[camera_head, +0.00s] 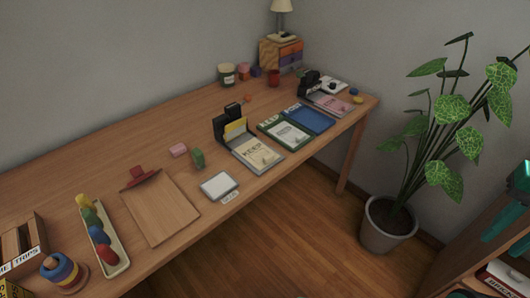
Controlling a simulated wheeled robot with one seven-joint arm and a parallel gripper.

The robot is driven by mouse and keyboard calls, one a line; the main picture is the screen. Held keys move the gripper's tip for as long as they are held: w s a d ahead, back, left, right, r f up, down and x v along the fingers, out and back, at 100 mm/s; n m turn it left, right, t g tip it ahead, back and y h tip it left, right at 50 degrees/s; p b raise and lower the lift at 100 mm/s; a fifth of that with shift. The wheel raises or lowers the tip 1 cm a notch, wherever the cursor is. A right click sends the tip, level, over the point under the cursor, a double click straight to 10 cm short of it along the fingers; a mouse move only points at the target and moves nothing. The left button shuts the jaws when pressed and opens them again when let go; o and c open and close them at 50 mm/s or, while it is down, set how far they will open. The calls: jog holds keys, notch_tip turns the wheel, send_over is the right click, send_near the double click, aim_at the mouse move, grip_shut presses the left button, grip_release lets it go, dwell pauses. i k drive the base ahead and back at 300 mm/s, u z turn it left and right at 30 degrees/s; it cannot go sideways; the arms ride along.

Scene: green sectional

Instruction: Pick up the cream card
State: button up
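A second pale card (288,133) lies on a green "KEEP" mat to the right. A blue mat (310,119) is beyond it. My gripper is not recognisable in this view. A dark and teal shape is cut off at the right edge, and I cannot tell whether it is part of my arm.
A clipboard (160,208), a tray of coloured pieces (113,262), a ring stacker (62,271) and a small white-screened device (219,186) stand left of the card. A potted plant (385,235) is on the floor at right. Open floor (290,235) lies before the desk.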

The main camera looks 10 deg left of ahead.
aim_at(256, 153)
jog(key=i, duration=0.95)
jog(key=u, duration=0.05)
